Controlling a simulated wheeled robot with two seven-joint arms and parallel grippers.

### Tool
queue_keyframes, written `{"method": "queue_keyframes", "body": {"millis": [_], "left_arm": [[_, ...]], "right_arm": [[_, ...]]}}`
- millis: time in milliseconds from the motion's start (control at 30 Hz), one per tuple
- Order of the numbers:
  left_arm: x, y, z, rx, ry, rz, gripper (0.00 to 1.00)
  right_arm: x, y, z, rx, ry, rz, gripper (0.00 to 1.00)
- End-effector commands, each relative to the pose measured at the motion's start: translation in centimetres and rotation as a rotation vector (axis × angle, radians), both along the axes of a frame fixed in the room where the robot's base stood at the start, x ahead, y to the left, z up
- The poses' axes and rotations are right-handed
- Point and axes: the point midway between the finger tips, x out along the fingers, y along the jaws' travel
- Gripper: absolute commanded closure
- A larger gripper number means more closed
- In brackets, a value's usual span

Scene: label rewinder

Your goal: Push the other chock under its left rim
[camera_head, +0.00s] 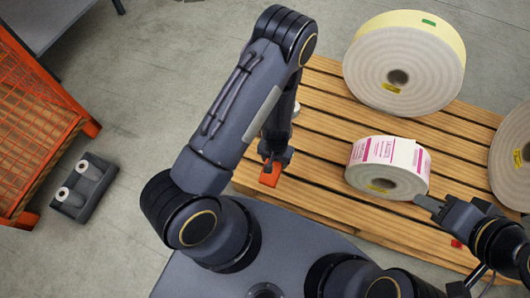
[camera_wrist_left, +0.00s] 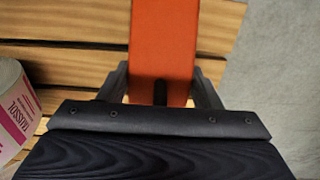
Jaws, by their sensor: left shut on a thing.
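An orange chock (camera_head: 269,175) is held in my left gripper (camera_head: 274,162) over the left front part of the wooden pallet. In the left wrist view the orange chock (camera_wrist_left: 163,45) lies between the two fingers of my left gripper (camera_wrist_left: 162,88). The small label roll (camera_head: 388,185), white with pink print, lies on the pallet to the right of the chock, clearly apart from it. The roll also shows at the left edge of the left wrist view (camera_wrist_left: 14,112). My right gripper (camera_head: 428,203) is at the roll's lower right rim; its finger gap is not clear.
The slatted pallet (camera_head: 325,188) bears a large roll (camera_head: 405,75) at the back and another roll (camera_head: 511,155) at the right edge. A small red piece (camera_head: 456,243) lies near my right gripper. An orange mesh crate (camera_head: 35,130) and a grey tray (camera_head: 85,190) are on the left floor.

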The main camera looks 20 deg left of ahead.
Motion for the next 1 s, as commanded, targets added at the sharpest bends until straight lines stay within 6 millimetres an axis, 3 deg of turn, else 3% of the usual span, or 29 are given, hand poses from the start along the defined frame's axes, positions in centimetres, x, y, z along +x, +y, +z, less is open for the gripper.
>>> {"method": "queue_keyframes", "body": {"millis": [200, 400, 667, 900, 1000], "left_arm": [[4.2, 3.8, -2.9, 0.001, -0.003, 0.005, 0.74], [6.3, 5.7, -6.5, 0.000, 0.000, 0.002, 0.74], [7.4, 6.7, -7.9, 0.000, 0.000, 0.001, 0.74], [7.7, 7.1, -11.2, 0.000, 0.001, -0.001, 0.74], [7.8, 7.1, -11.2, 0.000, -0.001, 0.000, 0.74]], "right_arm": [[0.0, 0.0, -2.2, 0.000, 0.000, 0.000, 0.64], [0.0, 0.0, -3.8, 0.000, 0.000, 0.000, 0.64], [0.0, 0.0, -4.3, 0.000, 0.000, 0.000, 0.64], [0.0, 0.0, -6.4, 0.000, 0.000, 0.000, 0.64], [0.0, 0.0, -6.3, 0.000, 0.000, 0.000, 0.64]]}}
